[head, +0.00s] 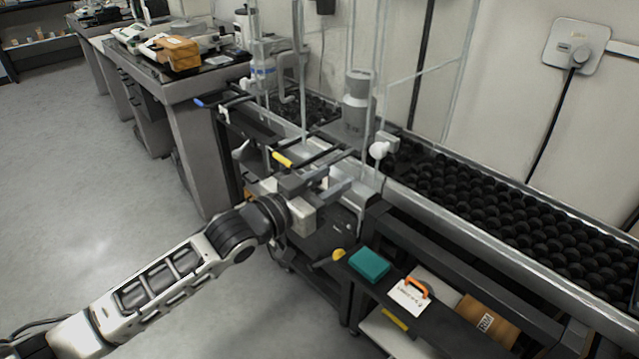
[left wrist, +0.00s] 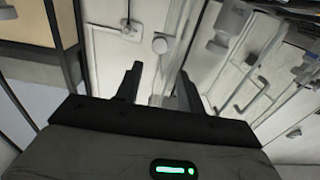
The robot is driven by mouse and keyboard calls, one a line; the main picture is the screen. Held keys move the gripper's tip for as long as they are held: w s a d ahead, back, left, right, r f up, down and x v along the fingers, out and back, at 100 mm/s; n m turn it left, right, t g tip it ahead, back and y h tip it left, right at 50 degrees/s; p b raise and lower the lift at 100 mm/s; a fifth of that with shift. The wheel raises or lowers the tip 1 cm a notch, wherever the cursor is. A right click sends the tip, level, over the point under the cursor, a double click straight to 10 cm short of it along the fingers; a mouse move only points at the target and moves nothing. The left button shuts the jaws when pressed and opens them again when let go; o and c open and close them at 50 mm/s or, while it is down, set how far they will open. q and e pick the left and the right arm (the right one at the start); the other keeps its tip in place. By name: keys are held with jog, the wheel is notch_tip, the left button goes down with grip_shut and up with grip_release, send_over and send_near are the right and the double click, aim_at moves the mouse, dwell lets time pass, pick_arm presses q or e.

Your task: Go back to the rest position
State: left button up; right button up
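My left gripper (head: 322,188) reaches in from the left in the head view and is over the front edge of the equipment bench. In the left wrist view its two dark fingers (left wrist: 160,85) stand apart with nothing between them. A white pipe and a pale wall lie beyond the fingers. My right gripper does not show in either view.
A conveyor (head: 510,205) filled with black balls runs along the wall. A low shelf holds a teal box (head: 369,264), a white card with an orange handle (head: 410,296) and a brown box (head: 486,322). A cluttered bench (head: 160,85) stands at the back left. The left floor is clear.

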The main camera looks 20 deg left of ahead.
pick_arm(q)
jog(key=shift+v, duration=1)
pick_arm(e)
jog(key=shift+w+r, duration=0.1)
